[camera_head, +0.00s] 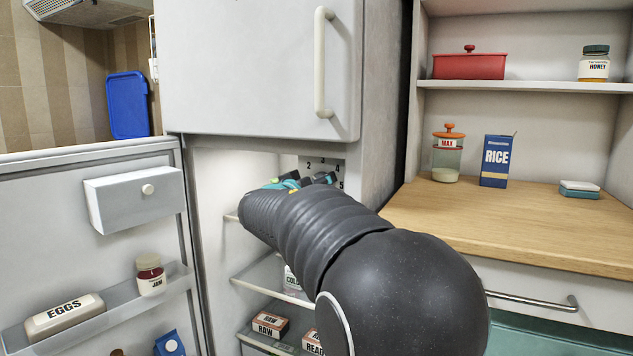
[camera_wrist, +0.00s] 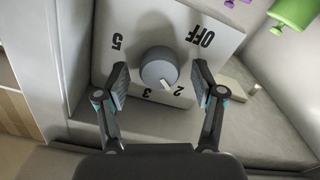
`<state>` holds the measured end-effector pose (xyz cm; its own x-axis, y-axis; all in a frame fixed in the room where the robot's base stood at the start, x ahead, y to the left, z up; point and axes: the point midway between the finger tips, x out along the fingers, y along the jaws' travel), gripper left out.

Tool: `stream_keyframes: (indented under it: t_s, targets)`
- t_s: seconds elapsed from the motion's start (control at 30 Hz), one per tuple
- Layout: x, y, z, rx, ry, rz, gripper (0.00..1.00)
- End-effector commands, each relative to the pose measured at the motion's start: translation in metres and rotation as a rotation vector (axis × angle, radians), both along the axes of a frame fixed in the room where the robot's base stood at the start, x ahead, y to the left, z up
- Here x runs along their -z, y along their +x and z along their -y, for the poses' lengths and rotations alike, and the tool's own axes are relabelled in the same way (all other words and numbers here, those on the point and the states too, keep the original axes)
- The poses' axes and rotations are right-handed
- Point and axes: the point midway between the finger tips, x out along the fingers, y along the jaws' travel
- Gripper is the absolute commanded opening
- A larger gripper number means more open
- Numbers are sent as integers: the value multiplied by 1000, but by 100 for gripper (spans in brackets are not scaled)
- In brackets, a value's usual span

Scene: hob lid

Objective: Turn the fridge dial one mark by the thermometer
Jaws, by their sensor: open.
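The fridge dial (camera_wrist: 158,68) is a round grey knob on a pale plate (camera_wrist: 105,45) marked OFF, 2, 3 and 5, upside down in the wrist view. Its white pointer is on the lower right rim, by the 2. My gripper (camera_wrist: 161,78) is open, with one finger on each side of the dial and apparently apart from it. In the head view, my arm hides the dial, and the plate (camera_head: 337,164) shows just beyond my gripper (camera_head: 303,182). I cannot make out a thermometer in either view.
The fridge door (camera_head: 90,255) stands open at left, with eggs and jam on its shelf. The freezer door (camera_head: 258,65) is shut above my arm. Glass shelves (camera_head: 268,278) with boxes lie below. A green object (camera_wrist: 293,10) shows at the wrist view's top right.

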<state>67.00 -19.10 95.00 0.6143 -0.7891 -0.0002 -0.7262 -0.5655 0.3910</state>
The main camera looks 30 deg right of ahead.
Motion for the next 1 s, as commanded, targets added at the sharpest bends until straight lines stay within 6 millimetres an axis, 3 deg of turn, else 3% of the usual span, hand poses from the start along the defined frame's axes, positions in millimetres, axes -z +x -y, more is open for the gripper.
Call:
stream_keyframes:
  t_s: [0.23,0.5,1.0]
  targets:
    - [0,0,0,0,0,0,68]
    - [0,0,0,0,0,0,8]
    - [4,0,0,-1,-83,-103,8]
